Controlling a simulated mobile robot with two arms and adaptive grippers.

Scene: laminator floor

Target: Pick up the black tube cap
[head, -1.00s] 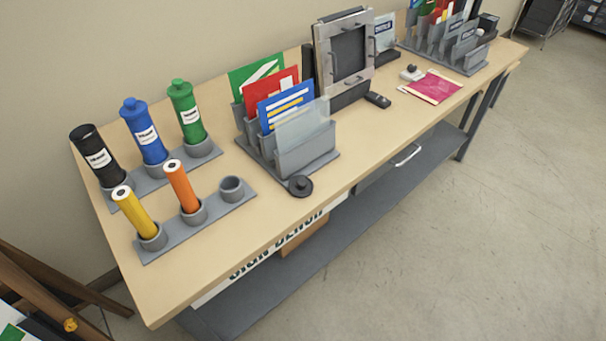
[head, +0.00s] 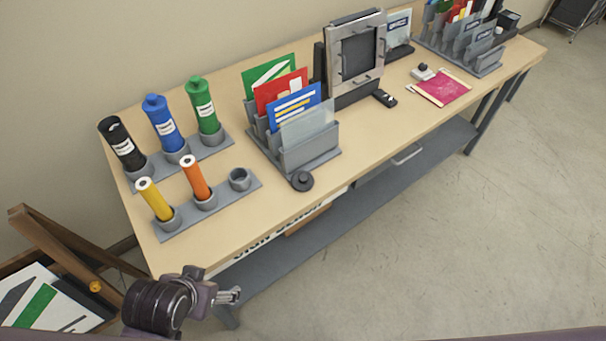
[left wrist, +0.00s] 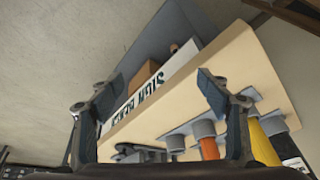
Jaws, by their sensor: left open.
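The black tube cap (head: 302,181) lies on the bench top near its front edge, against the front corner of the grey card rack. It is round with a small knob on top. The black tube (head: 122,143) stands at the far left of the back tube holder, with no cap seen on it. My left gripper (head: 231,296) is at the bottom left of the head view, in front of and below the bench edge, away from the cap. In the left wrist view its fingers (left wrist: 158,92) are wide apart with nothing held between them. My right gripper is not in view.
Blue and green capped tubes (head: 204,104) stand beside the black one. Yellow and orange tubes (head: 195,178) stand in the front holder beside an empty cup (head: 240,179). The card rack (head: 310,158) borders the cap. A wooden easel (head: 55,245) stands at left.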

